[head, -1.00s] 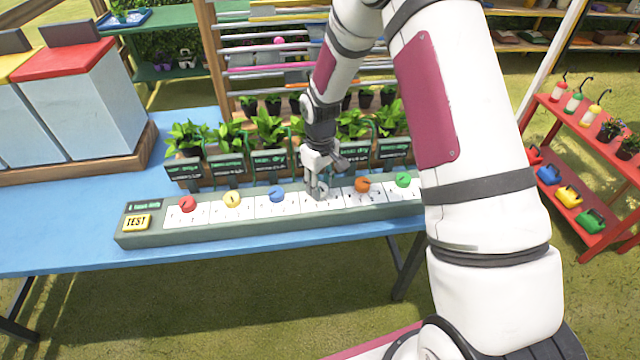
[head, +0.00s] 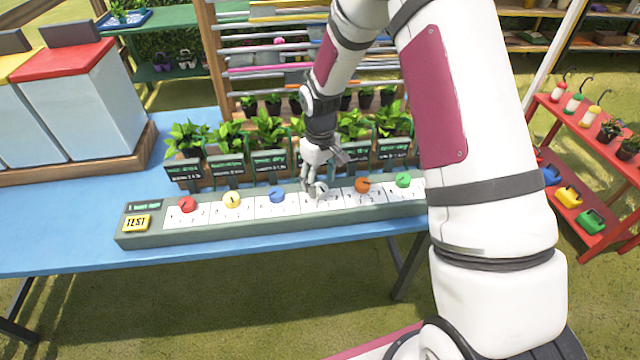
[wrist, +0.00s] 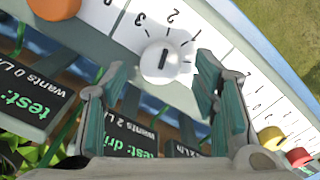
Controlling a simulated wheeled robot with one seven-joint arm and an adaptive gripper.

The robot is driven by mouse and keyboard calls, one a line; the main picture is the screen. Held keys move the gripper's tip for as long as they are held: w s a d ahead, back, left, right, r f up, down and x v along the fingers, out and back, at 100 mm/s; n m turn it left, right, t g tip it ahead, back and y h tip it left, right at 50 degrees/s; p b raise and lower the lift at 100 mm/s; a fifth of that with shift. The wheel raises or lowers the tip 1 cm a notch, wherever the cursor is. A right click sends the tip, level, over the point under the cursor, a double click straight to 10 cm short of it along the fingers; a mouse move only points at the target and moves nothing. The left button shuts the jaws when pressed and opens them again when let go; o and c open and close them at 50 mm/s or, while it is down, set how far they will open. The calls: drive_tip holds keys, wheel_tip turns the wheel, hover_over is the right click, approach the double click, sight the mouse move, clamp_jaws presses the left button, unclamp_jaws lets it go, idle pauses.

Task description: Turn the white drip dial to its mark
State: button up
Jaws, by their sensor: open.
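The white drip dial (head: 319,189) sits on the long grey panel (head: 150,238), between the blue and orange dials. In the wrist view, the white dial (wrist: 162,66) has a short dark line on its face, pointing roughly toward the printed 2; the exact alignment is hard to tell. A 3 is printed beside the 2. My gripper (head: 312,178) is open and empty, just above and behind the dial. In the wrist view, its fingers (wrist: 160,80) are spread on either side of the dial, apart from it.
Red (head: 187,204), yellow (head: 232,199), blue (head: 277,195), orange (head: 362,185) and green (head: 403,180) dials share the panel. A yellow TEST button (head: 136,222) is at its left end. Potted plants with dark signs (head: 270,162) stand close behind.

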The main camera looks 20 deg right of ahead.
wheel_tip(320, 180, up, 10)
idle(0.4)
wheel_tip(320, 180, up, 10)
drive_tip(key=m+t, duration=0.1)
hover_over(320, 187)
drive_tip(key=s, duration=0.5)
drive_tip(key=s+r+m+t, duration=0.1)
drive_tip(key=s+r, duration=0.6)
drive_tip(key=s+r+m+t, duration=0.1)
drive_tip(key=s+r, duration=0.1)
drive_tip(key=s, duration=0.6)
drive_tip(key=s+r+m+t, duration=0.1)
drive_tip(key=s+r+m, duration=0.1)
drive_tip(key=s, duration=0.7)
drive_tip(key=shift+s+d+t, duration=0.2)
drive_tip(key=shift+s+t, duration=0.1)
drive_tip(key=shift+t, duration=0.1)
